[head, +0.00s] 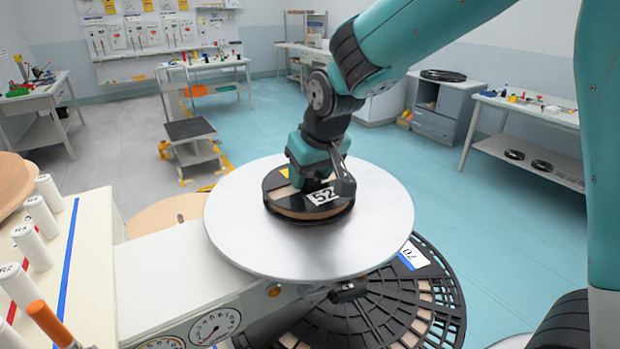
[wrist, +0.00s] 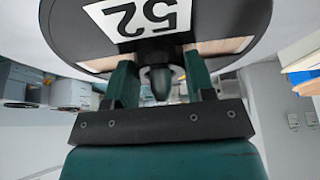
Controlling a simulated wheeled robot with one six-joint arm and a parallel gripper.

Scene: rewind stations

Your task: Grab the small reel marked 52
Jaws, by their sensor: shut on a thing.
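The small reel marked 52 (head: 309,203) is black with a white label and tan material showing between its flanges. In the head view it is over the middle of a round silver platter (head: 250,236); I cannot tell whether it rests on it or is just above. My gripper (head: 318,183) comes down on the reel from above. In the wrist view the reel (wrist: 240,22) fills the top, with its label upside down. My gripper's two fingers (wrist: 160,75) reach to the reel's centre, on either side of a dark rounded tip. The finger ends are partly hidden.
A large black spoked reel (head: 385,305) lies below the platter. White cylinders (head: 42,215) and an orange one (head: 50,322) stand on the cream bench at left. A gauge (head: 215,326) sits at the front. Benches (head: 530,110) line the room; teal floor (head: 445,195) is open at right.

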